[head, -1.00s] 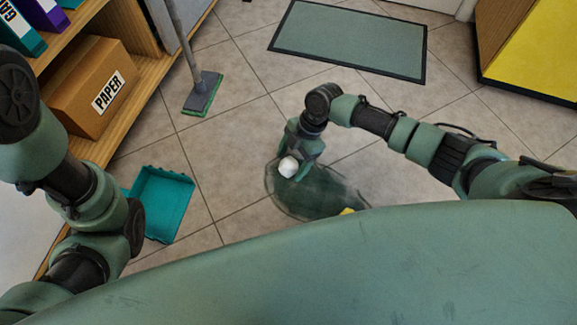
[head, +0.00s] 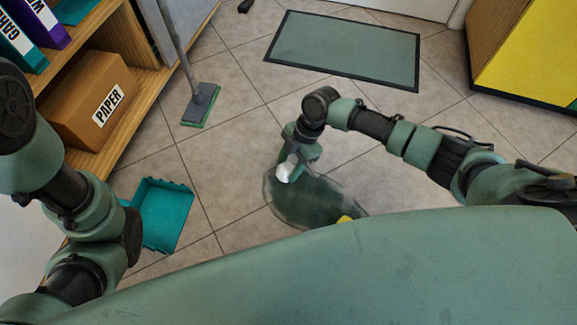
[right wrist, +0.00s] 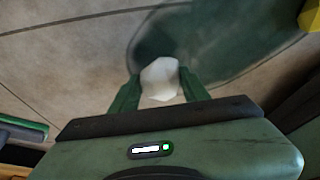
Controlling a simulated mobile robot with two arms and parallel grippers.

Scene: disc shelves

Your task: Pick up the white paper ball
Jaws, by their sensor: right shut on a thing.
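The white paper ball (head: 284,173) is crumpled and small. My right gripper (head: 290,170) is shut on it, above the dark green patch on the floor. In the right wrist view the paper ball (right wrist: 160,79) sits between the two green fingers (right wrist: 160,92), which touch it on both sides. How high it is above the floor is hard to tell. In the head view my left arm shows at the left edge, but its gripper is not in view.
A teal dustpan (head: 160,213) lies on the tiles at the left. A grey-green mat (head: 343,50) lies at the back. A yellow thing (head: 345,219) is partly hidden by my body.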

